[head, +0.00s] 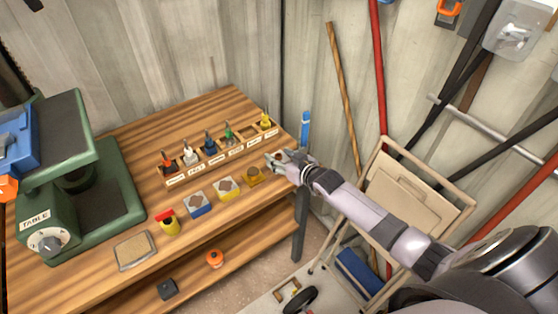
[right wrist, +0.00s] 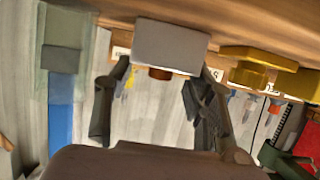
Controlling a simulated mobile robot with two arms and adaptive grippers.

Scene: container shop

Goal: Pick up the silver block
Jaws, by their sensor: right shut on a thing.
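My right gripper (head: 275,159) is at the right end of the table, just right of the gold block (head: 252,176). In the right wrist view, a plain silver-grey block (right wrist: 172,45) sits between the fingertips of the right gripper (right wrist: 160,75), which is shut on it. The gold block (right wrist: 258,65) is beside it there, apart from it. In the head view the fingers mostly hide the silver block. I cannot tell whether it touches the table. My left gripper is not in view.
A wooden rack (head: 225,152) of coloured tools stands behind the blocks. A green machine (head: 110,170) stands at far left. A folding chair (head: 422,190) is on the right.

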